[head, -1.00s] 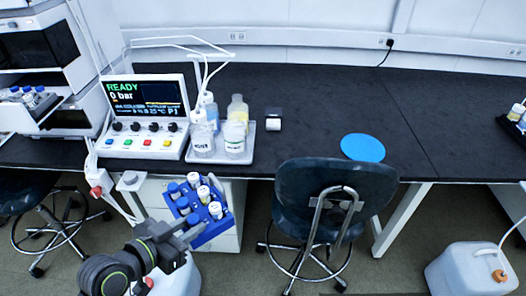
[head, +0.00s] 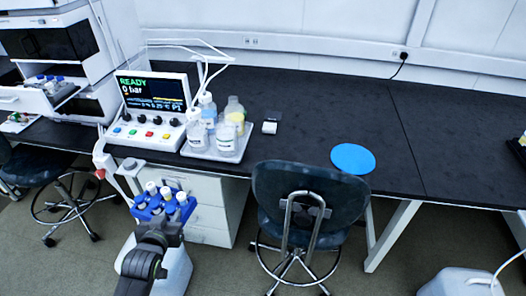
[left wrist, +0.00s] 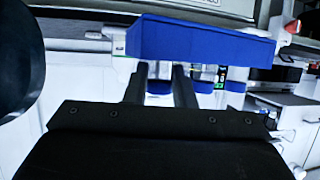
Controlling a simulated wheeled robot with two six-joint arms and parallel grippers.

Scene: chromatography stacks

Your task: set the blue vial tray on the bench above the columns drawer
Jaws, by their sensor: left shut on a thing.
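The blue vial tray (head: 150,214) holds several vials with blue and white caps. My left gripper (head: 163,226) is shut on it and holds it in the air in front of the bench, lower than the bench top. In the left wrist view the tray (left wrist: 200,42) spans the top beyond my two dark fingers (left wrist: 160,88), with vials showing below it in the picture. The black bench (head: 300,110) runs behind. A white drawer unit (head: 212,213) stands under it behind the tray; its labels are too small to read. My right gripper is out of view.
On the bench stand the control box (head: 150,108) and a tray of bottles (head: 212,153). A blue disc (head: 353,158) lies to their right, with bare bench around it. A chair (head: 297,200) stands in front. A tubed container (head: 460,282) is at lower right.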

